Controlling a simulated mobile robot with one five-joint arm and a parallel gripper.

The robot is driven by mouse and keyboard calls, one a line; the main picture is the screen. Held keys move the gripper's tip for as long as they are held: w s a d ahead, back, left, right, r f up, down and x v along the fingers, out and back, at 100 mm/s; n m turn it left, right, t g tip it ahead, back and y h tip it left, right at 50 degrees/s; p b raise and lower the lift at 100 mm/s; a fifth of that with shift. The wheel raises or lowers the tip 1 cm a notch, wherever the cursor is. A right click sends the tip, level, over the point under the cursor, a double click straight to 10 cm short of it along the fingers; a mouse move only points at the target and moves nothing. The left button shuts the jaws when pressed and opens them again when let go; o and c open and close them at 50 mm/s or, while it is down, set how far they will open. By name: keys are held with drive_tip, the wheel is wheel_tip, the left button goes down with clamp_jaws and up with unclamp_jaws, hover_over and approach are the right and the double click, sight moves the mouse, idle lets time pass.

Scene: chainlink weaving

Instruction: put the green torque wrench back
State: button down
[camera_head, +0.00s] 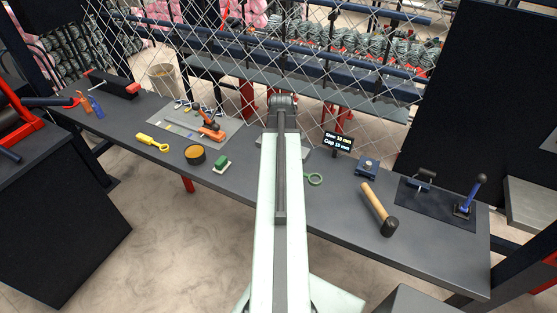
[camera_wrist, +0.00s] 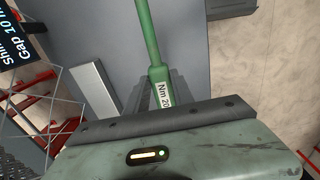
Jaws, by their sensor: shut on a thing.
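The green torque wrench (camera_wrist: 148,35) runs up from between the jaws of my gripper (camera_wrist: 156,88) in the wrist view. Its flat part carries a white label reading "Nm 20". My gripper is shut on this part. In the head view a green ring (camera_head: 314,179), which looks like one end of the wrench, shows just right of my arm over the workbench (camera_head: 335,215). My arm hides the rest of the wrench and my gripper there. I cannot tell whether the wrench touches the bench.
A small display (camera_head: 338,142) stands behind the ring. A mallet (camera_head: 378,209) and a blue block (camera_head: 367,167) lie to the right. Chain-link mesh (camera_head: 330,95) hangs along the back edge.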

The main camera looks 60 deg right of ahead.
drive_tip(key=shift+s+f+b, duration=0.1)
drive_tip(key=shift+f+b, duration=4.25)
drive_tip(key=shift+b, duration=0.05)
drive_tip(key=shift+f+b, duration=0.65)
drive_tip(key=c, duration=1)
unclamp_jaws()
wheel_tip(320, 180, up, 8)
drive_tip(key=p, duration=0.8)
drive_tip(key=shift+r, duration=0.1)
